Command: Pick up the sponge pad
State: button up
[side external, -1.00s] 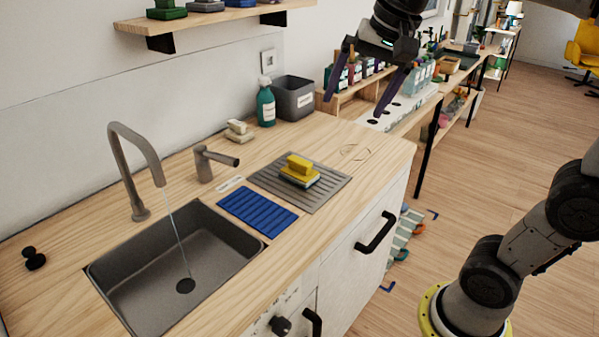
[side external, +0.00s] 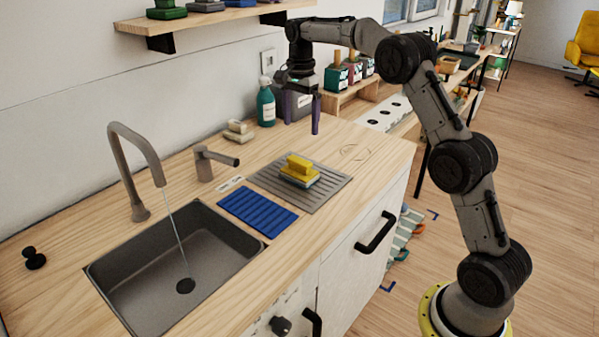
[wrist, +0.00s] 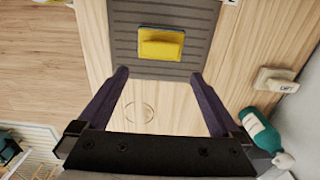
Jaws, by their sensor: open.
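The sponge pad is a yellow block (side external: 300,165) on top of a paler layer with a teal edge, lying on the grey ribbed mat (side external: 327,190) on the counter. In the wrist view the yellow sponge pad (wrist: 160,45) lies on the mat beyond my fingertips, roughly centred between them. A thin blue edge shows beneath it. My gripper (side external: 302,124) points down, open and empty, above the counter behind the mat, apart from the sponge pad. My gripper's two dark purple fingers (wrist: 159,76) are spread wide in the wrist view.
A blue ribbed mat (side external: 257,211) and the sink (side external: 135,275) with running water are left of the grey mat.

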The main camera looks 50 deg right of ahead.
aim_at(299, 160)
jog(key=f, duration=1.2)
jog(key=shift+a+f, duration=0.2)
jog(key=shift+f, duration=0.15)
jog(key=shift+c, duration=0.3)
jog(key=c, duration=1.1)
jog(key=shift+r, duration=0.2)
